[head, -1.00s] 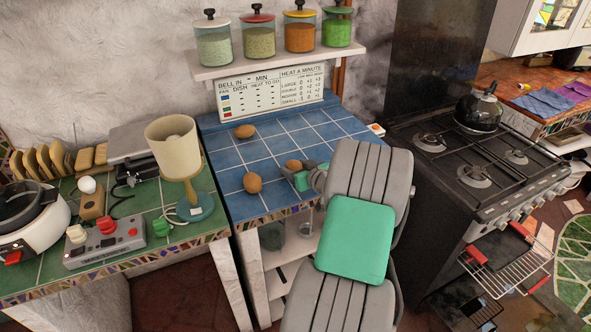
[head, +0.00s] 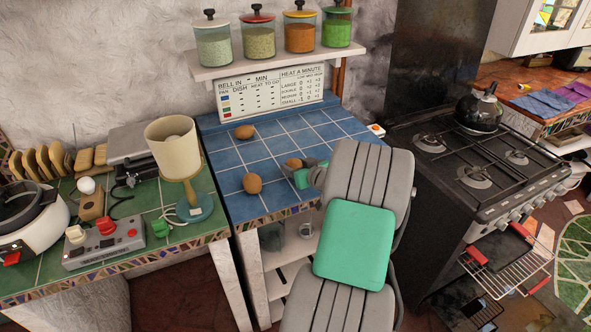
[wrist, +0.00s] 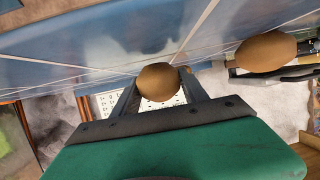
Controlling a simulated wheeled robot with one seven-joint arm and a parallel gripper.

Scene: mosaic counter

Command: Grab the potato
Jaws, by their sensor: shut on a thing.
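Three brown potatoes show in the head view on or over the blue tiled counter (head: 288,143). One potato (head: 293,163) is at my gripper (head: 298,172), toward the counter's right side. In the wrist view this potato (wrist: 158,82) sits between the two dark fingers, and my gripper is shut on it. Whether it touches the tiles is hard to tell. A second potato (head: 252,183) lies near the front left of the counter. A third potato (head: 245,132) lies near the back. One of these two also shows at the upper right of the wrist view (wrist: 265,52).
A shelf (head: 265,61) with several jars hangs above a sign (head: 272,92) at the counter's back. A lamp (head: 175,150) stands on the green counter at left. A black stove (head: 478,165) stands at right. The middle tiles are clear.

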